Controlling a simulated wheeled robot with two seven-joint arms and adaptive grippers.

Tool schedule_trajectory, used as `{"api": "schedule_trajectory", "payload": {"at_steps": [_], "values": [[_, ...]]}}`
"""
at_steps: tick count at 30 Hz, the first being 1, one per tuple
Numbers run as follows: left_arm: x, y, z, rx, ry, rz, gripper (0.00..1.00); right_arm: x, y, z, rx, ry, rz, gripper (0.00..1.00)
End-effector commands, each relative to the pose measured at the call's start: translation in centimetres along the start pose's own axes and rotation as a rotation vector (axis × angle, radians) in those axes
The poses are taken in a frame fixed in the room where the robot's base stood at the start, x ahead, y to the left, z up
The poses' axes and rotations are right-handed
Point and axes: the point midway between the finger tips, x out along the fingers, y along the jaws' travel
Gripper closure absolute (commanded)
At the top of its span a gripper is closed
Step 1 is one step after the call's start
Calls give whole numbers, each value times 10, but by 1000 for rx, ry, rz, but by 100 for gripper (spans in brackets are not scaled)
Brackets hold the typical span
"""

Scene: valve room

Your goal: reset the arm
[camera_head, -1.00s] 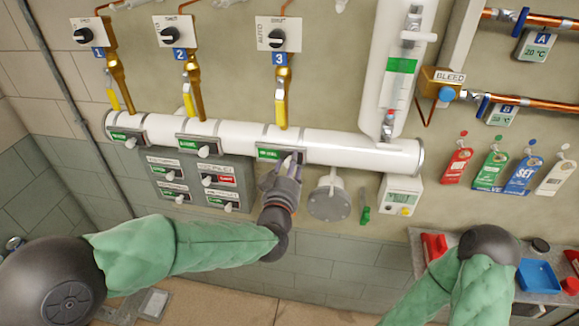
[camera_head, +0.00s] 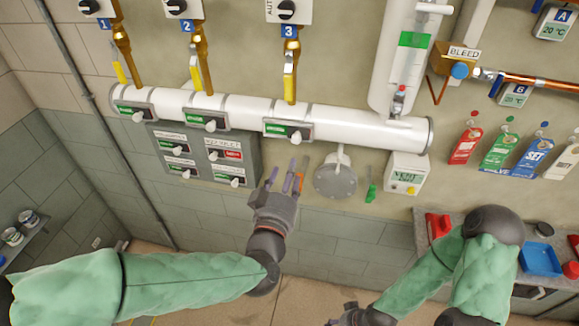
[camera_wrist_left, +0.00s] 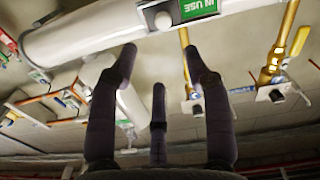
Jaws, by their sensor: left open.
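My left gripper (camera_head: 286,178) is open and empty in the head view. Its fingers point up, just below the white pipe (camera_head: 350,125) and apart from it. The green-labelled switch plate (camera_head: 288,131) under valve 3 is above the fingertips, with its white knob uncovered. In the left wrist view, my left gripper (camera_wrist_left: 159,70) shows spread fingers with nothing between them. A plate (camera_wrist_left: 190,10) reading IN USE is beyond them at the top. My right gripper (camera_head: 350,316) shows only partly at the bottom edge, and its fingers are too unclear to read.
A grey panel of switches (camera_head: 205,155) is left of my left gripper. A round flange (camera_head: 336,180), a green-handled tool (camera_head: 371,192) and a vent box (camera_head: 405,174) are to its right. Coloured tags (camera_head: 497,150) hang above a bench with a blue tray (camera_head: 540,260).

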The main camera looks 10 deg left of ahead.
Motion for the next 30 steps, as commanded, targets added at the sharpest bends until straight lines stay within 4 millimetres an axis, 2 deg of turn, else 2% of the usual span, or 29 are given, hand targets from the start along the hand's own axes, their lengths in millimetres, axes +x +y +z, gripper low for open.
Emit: {"api": "schedule_trajectory", "payload": {"at_steps": [15,19,23,30], "values": [[-1,0,0,0,0,0,51,0,0,0,0,0,0,44],[3,-2,15,5,-27,1,51,5,2,0,0,0,0,44],[12,-10,63,19,-119,6,51,20,7,-1,0,0,0,44],[25,-34,192,24,-380,13,51,53,19,-2,0,0,0,44]]}}
